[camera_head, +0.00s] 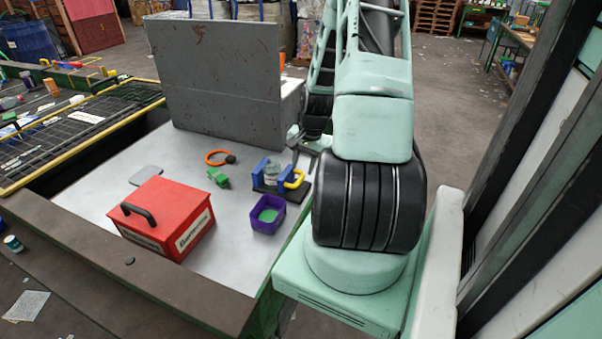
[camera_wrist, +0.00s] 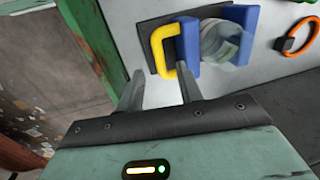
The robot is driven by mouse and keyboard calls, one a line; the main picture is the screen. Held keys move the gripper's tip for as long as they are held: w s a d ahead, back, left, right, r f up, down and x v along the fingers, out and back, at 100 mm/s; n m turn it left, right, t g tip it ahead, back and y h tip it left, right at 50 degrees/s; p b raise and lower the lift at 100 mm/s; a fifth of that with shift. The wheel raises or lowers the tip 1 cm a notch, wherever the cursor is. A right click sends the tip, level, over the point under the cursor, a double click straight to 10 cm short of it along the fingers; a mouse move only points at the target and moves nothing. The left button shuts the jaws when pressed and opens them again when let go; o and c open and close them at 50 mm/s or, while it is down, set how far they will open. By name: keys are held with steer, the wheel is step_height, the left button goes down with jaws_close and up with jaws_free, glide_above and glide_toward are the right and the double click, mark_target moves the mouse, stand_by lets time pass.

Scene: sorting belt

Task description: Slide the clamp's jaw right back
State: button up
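The clamp has blue jaws (camera_wrist: 188,42) and a yellow handle (camera_wrist: 160,48) on a dark base plate. In the head view my gripper (camera_head: 304,146) is just behind the handle, partly hidden by my arm.
A purple bin (camera_head: 257,221) stands in front of the clamp. A green block (camera_head: 218,178) and an orange ring (camera_head: 214,161) lie to its left. A red toolbox (camera_head: 150,222) is at the front left. A tall grey panel (camera_head: 220,75) stands at the back.

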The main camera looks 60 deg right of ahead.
mark_target(300, 179)
steer(key=shift+w+f, duration=0.2)
steer(key=shift+f, duration=0.9)
steer(key=shift+w+f, duration=0.15)
steer(key=shift+f, duration=0.95)
jaws_close()
